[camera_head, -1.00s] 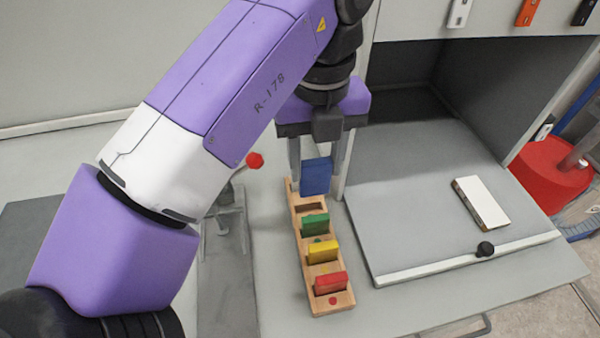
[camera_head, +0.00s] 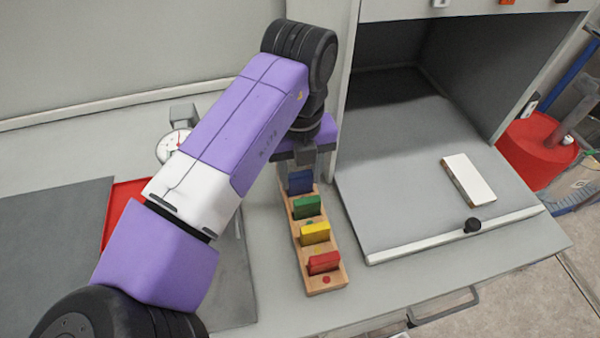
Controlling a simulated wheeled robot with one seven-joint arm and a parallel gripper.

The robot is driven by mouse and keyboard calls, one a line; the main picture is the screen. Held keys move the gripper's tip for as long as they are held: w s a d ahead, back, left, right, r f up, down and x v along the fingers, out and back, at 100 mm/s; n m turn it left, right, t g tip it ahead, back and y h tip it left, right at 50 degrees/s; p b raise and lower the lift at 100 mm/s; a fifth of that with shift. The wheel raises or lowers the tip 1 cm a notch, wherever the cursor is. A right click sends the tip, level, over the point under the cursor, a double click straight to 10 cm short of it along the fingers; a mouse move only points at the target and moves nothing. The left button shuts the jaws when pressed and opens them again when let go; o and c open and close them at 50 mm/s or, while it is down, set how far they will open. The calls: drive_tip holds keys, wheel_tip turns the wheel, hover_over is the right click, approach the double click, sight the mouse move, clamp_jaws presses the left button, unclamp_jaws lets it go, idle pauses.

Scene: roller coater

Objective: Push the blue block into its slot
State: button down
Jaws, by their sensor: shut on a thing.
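The blue block (camera_head: 300,181) is at the far end of the wooden slotted holder (camera_head: 331,282), between the fingers of my gripper (camera_head: 301,178). My gripper points down and is shut on the block. The block's lower edge is at the holder's far slot; I cannot tell how deep it sits.
A white dial (camera_head: 170,146) and red tray (camera_head: 118,205) are at left, partly hidden by my arm.

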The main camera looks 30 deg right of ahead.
sight(300, 174)
drive_tip(key=shift+f, duration=0.3)
drive_tip(key=shift+f, duration=0.2)
drive_tip(key=c, duration=0.7)
unclamp_jaws()
drive_tip(key=shift+c, duration=0.2)
wheel_tip(300, 174, up, 12)
drive_tip(key=shift+r, duration=0.25)
drive_tip(key=shift+s, duration=0.15)
